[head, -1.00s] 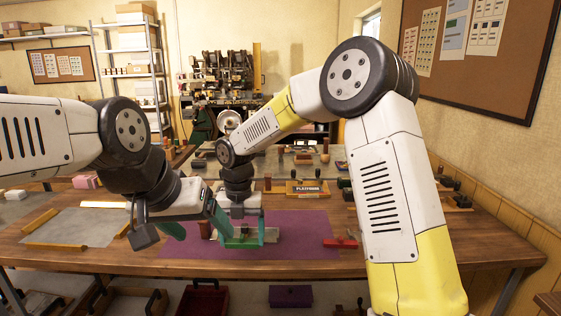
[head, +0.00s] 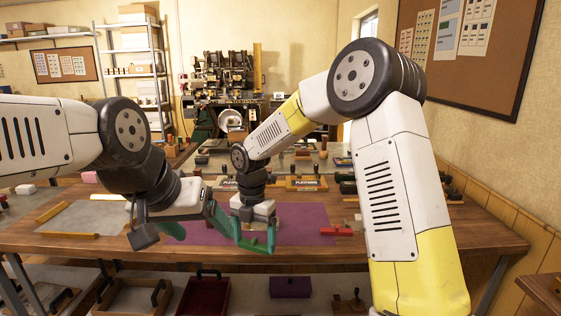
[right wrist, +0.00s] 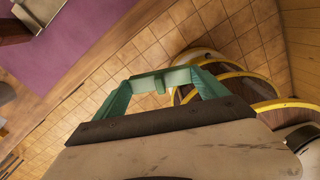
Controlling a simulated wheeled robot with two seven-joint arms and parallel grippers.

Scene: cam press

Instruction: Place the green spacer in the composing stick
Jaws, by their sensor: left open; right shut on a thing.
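My right gripper (head: 256,246) is shut on a small green piece, apparently the green spacer; fingers and piece are a similar green. In the right wrist view the green spacer (right wrist: 158,83) spans between the fingertips of my right gripper (right wrist: 165,84). The gripper appears over the front part of the purple mat (head: 305,217), and the wrist view looks past it to the floor. My left gripper (head: 200,230) is open and empty, just left of the right one. I cannot make out the composing stick in the head view; the arms hide part of the mat.
A red tool (head: 336,231) lies on the mat's right side. A grey sheet (head: 90,218) with wooden strips is at the left. Orange-fronted boxes (head: 306,183) stand behind the mat. My two grippers are close together. The bench's front edge is near.

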